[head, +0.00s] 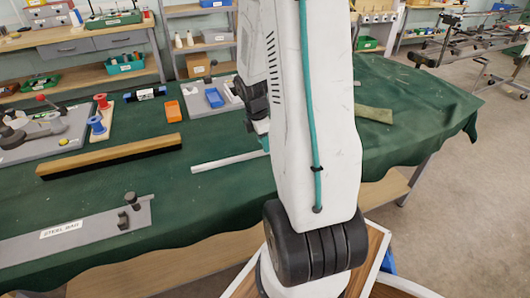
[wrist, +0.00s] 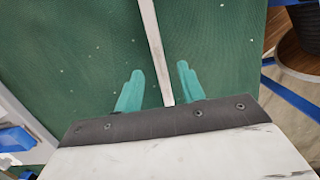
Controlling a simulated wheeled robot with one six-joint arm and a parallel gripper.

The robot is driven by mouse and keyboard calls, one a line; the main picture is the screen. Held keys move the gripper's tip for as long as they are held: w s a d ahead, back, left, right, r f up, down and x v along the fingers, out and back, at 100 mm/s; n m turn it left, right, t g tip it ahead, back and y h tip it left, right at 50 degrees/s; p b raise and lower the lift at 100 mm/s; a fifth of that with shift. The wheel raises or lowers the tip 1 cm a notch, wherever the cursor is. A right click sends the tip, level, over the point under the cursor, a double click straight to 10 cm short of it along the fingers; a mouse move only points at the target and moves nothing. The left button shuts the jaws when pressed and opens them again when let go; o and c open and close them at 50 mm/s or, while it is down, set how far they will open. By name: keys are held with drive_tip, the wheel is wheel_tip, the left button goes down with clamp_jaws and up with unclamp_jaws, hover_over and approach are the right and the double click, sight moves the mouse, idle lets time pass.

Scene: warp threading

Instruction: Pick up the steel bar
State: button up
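The steel bar (head: 230,161) is a thin, light silver strip on the green cloth, left of my arm in the head view. Its right end is hidden behind my arm. In the wrist view the bar (wrist: 153,40) runs from the top edge down between the two teal fingers of my gripper (wrist: 160,69). The fingers are apart, with a visible gap on each side of the bar. I cannot tell how high they are above the cloth. In the head view my arm hides most of the gripper.
A grey plate (head: 85,232) with a label and dark brackets lies at the front left of the table. A long wooden brush-like bar (head: 110,157) lies behind it. Cloth left of the steel bar is clear.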

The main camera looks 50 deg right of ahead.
drive_tip(key=shift+s+d+f, duration=0.1)
drive_tip(key=shift+d+f, duration=0.05)
drive_tip(key=shift+f, duration=1.25)
clamp_jaws()
drive_tip(key=shift+r, duration=0.1)
